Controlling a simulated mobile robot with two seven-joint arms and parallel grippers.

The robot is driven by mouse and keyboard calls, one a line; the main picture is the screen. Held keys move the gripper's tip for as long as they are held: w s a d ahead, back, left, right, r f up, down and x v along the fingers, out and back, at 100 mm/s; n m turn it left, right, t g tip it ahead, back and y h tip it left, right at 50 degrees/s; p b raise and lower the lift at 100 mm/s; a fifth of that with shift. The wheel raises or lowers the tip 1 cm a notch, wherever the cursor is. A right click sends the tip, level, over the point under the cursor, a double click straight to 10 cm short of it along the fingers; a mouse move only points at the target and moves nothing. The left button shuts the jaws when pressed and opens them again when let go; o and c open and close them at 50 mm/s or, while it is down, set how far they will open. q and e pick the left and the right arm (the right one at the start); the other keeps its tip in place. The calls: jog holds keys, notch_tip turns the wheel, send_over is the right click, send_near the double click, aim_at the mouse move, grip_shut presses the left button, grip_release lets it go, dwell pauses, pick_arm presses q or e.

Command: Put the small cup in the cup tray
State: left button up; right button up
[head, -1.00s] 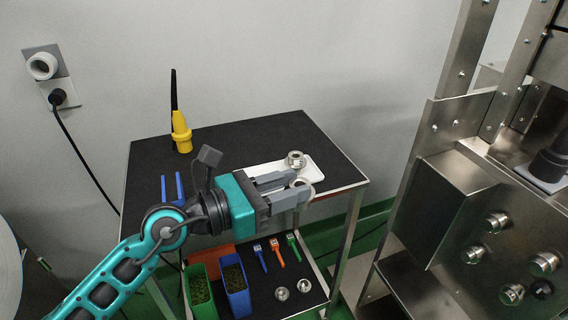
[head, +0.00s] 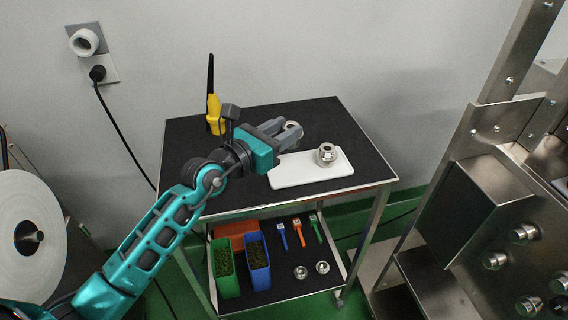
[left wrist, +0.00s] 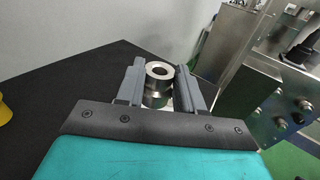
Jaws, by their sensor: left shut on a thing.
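My left gripper (head: 290,134) is shut on a small metal cup (head: 292,125), which is partly hidden behind the fingers. In the left wrist view the held cup (left wrist: 157,74) is a shiny steel ring shape with a hole on top, between the two grey fingers. The white cup tray (head: 300,180) lies on the cart's black top. Another metal cup (head: 327,155) stands at the tray's right part. The held cup appears at the tray's back left side; its height above the surface cannot be told.
A yellow tool (head: 214,115) with a black rod stands at the cart's back left. The lower shelf holds a green bin (head: 225,277), a blue bin (head: 259,274), coloured tools and two more metal cups (head: 301,272). Steel machinery (head: 490,220) stands at right. The tray's left front part is bare.

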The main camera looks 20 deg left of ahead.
pick_arm(q)
notch_tip(320, 180, down, 8)
jog(key=shift+r+b, duration=0.25)
jog(key=shift+b, duration=0.8)
jog(key=shift+f, duration=0.1)
jog(key=o, duration=1.1)
jog(key=shift+s, duration=0.1)
jog(key=v, duration=1.1)
jog(key=shift+s+a, duration=0.2)
jog(key=shift+s, duration=0.15)
